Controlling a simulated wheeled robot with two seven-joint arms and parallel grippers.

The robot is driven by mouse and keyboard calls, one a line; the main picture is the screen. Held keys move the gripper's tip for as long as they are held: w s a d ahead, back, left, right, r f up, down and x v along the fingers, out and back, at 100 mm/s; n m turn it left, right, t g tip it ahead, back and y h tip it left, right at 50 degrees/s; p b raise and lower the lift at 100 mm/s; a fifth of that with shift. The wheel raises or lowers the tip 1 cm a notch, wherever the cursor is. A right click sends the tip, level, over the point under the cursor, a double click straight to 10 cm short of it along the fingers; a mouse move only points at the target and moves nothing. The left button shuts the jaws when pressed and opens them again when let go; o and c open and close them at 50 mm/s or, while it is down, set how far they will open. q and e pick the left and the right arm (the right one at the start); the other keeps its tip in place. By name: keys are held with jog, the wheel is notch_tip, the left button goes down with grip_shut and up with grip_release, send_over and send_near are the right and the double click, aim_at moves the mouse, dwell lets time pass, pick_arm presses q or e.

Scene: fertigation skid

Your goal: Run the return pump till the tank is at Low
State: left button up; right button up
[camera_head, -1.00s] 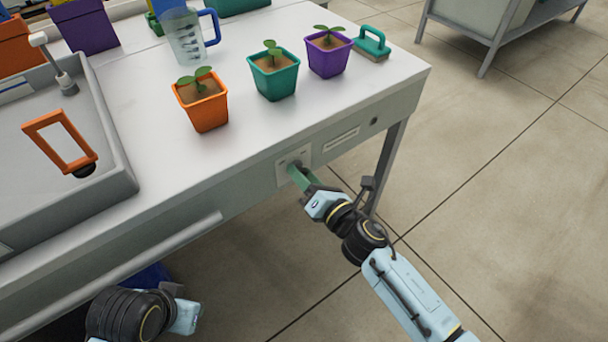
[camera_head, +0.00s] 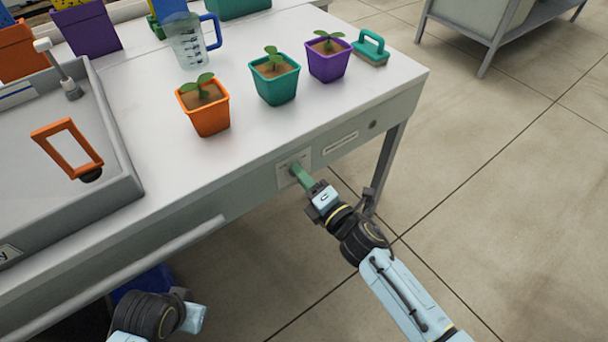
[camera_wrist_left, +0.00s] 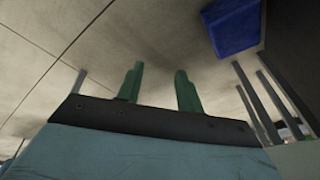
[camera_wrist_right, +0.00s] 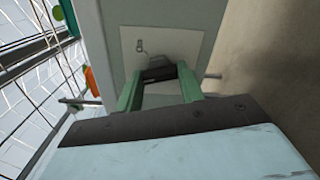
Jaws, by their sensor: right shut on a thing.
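My right gripper (camera_head: 295,168) reaches the pale switch plate (camera_head: 283,176) on the bench's front face. In the right wrist view its green fingers (camera_wrist_right: 158,82) are closed around a dark switch knob (camera_wrist_right: 158,68) on that plate (camera_wrist_right: 192,44). The fingers hide part of the knob, and its setting cannot be read. A grey open tank (camera_head: 122,165) sits at the left of the bench, with an orange rectangular frame (camera_head: 88,167) in it. No level marking is readable. My left gripper (camera_wrist_left: 160,72) is low in front of the bench, its fingers apart and empty.
Orange (camera_head: 211,119), teal (camera_head: 277,85) and purple (camera_head: 330,65) seedling pots stand near the bench edge. A rail (camera_head: 180,238) runs along the bench front. A blue bin (camera_wrist_left: 232,25) is below.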

pick_arm(q)
jog(key=s+a+f+p, duration=0.2)
jog(key=f, duration=0.4)
jog(key=s+a+f+p, duration=0.3)
jog(key=f, duration=0.2)
jog(key=shift+a+f+g+y, duration=0.2)
jog(key=shift+f+g+y, duration=0.1)
jog(key=shift+f+g, duration=0.1)
pick_arm(e)
jog(key=shift+m, duration=6.2)
jog(key=o, duration=1)
jog(key=shift+s+d, duration=0.1)
